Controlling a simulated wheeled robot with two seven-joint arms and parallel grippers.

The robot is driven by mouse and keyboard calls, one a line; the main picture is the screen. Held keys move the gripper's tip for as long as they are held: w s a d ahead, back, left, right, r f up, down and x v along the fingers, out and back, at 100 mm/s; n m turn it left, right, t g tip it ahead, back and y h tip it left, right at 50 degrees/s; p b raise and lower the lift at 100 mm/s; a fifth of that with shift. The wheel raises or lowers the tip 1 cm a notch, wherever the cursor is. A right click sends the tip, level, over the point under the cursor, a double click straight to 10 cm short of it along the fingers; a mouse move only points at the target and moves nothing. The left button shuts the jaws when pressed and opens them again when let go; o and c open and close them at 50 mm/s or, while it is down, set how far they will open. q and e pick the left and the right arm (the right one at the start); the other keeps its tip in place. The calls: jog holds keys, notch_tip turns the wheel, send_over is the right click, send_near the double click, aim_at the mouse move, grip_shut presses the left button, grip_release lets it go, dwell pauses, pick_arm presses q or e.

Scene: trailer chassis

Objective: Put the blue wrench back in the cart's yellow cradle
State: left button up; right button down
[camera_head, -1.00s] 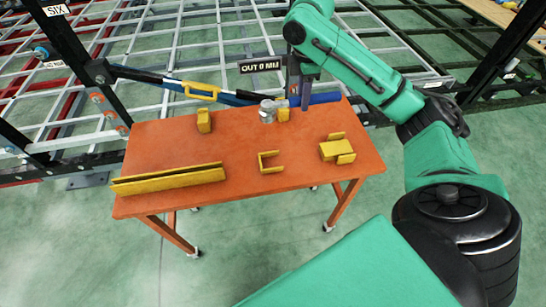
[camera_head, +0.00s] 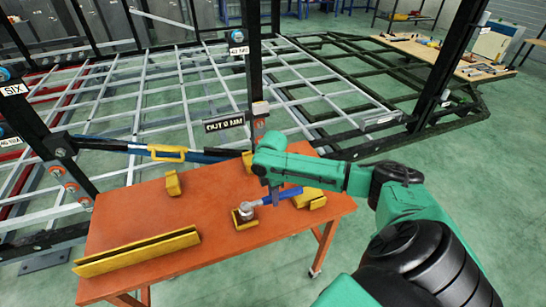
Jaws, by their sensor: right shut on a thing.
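The blue wrench (camera_head: 288,193) has a blue handle and a grey metal head at its left end. My right gripper (camera_head: 272,194) is shut on the handle, close to the head, with its fingers pointing down. The wrench lies roughly level, its handle running right and slightly back. Its head is over or in the small yellow U-shaped bracket (camera_head: 245,223) on the orange cart. The handle reaches towards a yellow block-like holder (camera_head: 318,203) at the right, partly hidden by my arm. I cannot tell whether the wrench touches either. My left gripper is not in view.
The orange cart top (camera_head: 200,215) also carries a long yellow tray (camera_head: 137,253) at the front left and upright yellow holders (camera_head: 172,183) at the back. A blue-black bar with a yellow clamp (camera_head: 168,153) runs behind it. Chassis posts and a sign (camera_head: 224,124) stand beyond.

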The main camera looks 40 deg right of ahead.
jog(key=shift+f, duration=0.25)
jog(key=shift+f, duration=0.35)
jog(key=c, duration=0.6)
grip_release()
notch_tip(320, 180, up, 13)
jog(key=b, duration=0.1)
jog(key=shift+r, duration=0.15)
